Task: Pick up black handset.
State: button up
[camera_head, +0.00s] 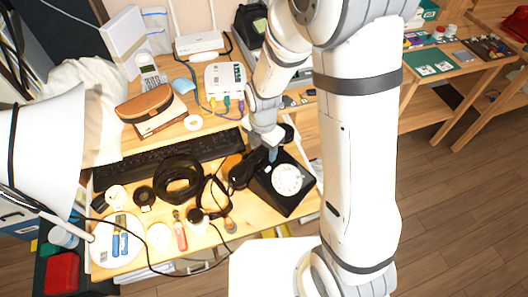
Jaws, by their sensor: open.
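A black dial phone (301,205) with a white round dial sits near the right front edge of the wooden table. Its black handset (242,172) shows at the phone's upper left side, partly hidden by my gripper. My gripper (270,153) is pointed down over the handset's upper right end, at the back of the phone. It is open. The fingertips are small and partly hidden, so I cannot tell whether they touch the handset or straddle it.
A black keyboard (168,157) lies left of the phone. A coiled black cable (178,180), a red-handled tool (180,236) and a white plate (104,250) lie in front of it. A white router (225,80) stands behind. A white lamp (38,165) stands at far left.

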jog(key=shift+f, duration=0.45)
